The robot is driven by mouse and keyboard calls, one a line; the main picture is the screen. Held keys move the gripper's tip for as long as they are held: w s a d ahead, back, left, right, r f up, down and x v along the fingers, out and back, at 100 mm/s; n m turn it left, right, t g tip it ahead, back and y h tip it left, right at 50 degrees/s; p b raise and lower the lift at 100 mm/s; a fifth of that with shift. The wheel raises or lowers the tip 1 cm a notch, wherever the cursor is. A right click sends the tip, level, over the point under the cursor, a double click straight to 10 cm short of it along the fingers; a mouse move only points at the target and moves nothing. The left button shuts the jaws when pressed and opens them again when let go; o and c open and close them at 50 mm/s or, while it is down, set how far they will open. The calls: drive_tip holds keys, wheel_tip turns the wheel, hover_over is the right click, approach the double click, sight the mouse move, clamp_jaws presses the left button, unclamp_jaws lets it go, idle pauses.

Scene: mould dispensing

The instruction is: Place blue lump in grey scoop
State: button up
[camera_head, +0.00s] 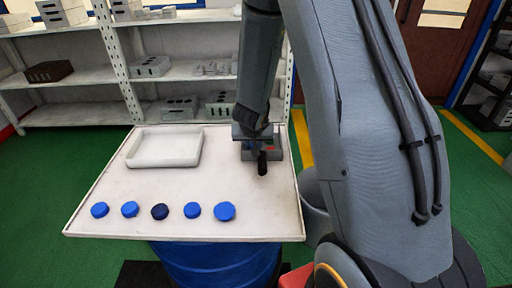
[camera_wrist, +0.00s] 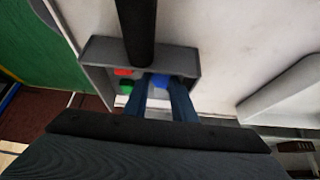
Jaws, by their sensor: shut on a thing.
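The grey scoop (camera_wrist: 190,65) lies on the white table, with its black handle (camera_wrist: 136,28) reaching up out of the wrist view. In the head view the scoop (camera_head: 276,154) is at the table's right side, partly hidden by my arm. A red lump (camera_wrist: 123,72) and a green lump (camera_wrist: 126,88) lie inside it. My gripper (camera_wrist: 161,88) reaches into the scoop and is shut on a blue lump (camera_wrist: 160,81), beside the red and green ones. Whether the blue lump touches the scoop floor is unclear. In the head view my gripper (camera_head: 254,137) is over the scoop.
A white tray (camera_head: 165,162) stands left of the scoop. Several blue lumps (camera_head: 193,210) stand in a row along the table's front edge; one (camera_head: 160,211) is darker. Shelves (camera_head: 75,77) stand behind the table. The table between tray and row is clear.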

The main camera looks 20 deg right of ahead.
drive_tip(key=shift+f, duration=0.2)
drive_tip(key=shift+f, duration=0.1)
drive_tip(key=o, duration=0.7)
drive_tip(key=shift+o, duration=0.2)
